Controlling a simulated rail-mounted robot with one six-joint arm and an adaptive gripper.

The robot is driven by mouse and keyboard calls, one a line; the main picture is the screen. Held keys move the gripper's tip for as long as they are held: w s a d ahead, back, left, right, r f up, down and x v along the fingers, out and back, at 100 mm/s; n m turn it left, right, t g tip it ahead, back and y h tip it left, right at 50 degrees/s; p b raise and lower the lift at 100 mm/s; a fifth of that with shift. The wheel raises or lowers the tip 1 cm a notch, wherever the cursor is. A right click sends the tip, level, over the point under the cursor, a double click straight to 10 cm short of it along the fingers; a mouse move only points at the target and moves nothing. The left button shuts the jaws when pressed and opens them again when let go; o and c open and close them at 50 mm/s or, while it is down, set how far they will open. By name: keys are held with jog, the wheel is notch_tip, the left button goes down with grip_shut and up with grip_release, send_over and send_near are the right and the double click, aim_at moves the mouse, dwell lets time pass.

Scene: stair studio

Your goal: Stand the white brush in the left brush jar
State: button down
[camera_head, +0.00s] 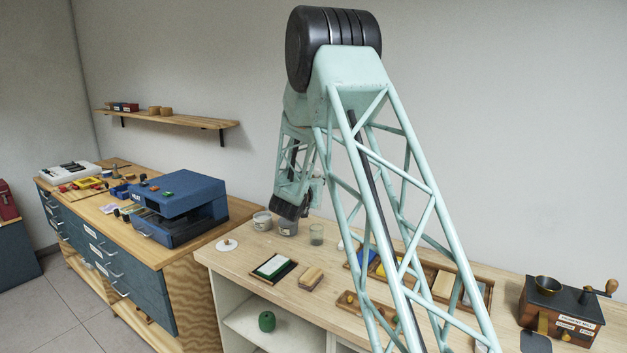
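Small jars stand at the back of the light wooden bench: a pale jar (262,221) on the left, a grey jar (287,228) beside it and a clear glass jar (316,235) on the right. I cannot tell which is the left brush jar. I cannot make out the white brush. The dark end of my arm, with my gripper (291,207), is just above the grey jar. It is small and partly hidden by my arm, so its fingers and anything in them cannot be made out.
On the bench (222,264) are a white disc (227,244), a dark tray with a white pad (273,268), a wooden block (311,279), wooden trays partly behind my arm, and a grinder-like box (561,312). A blue machine (180,207) stands on the left cabinet.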

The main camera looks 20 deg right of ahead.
jog(key=shift+f, duration=0.3)
dwell(0.4)
jog(key=shift+f+b, duration=1)
jog(key=shift+f, duration=1.75)
jog(key=shift+f+b, duration=2)
jog(key=shift+f, duration=0.85)
jog(key=c, duration=2.5)
grip_release()
jog(key=shift+c, duration=0.2)
jog(key=shift+f, duration=0.1)
jog(key=v, duration=1.2)
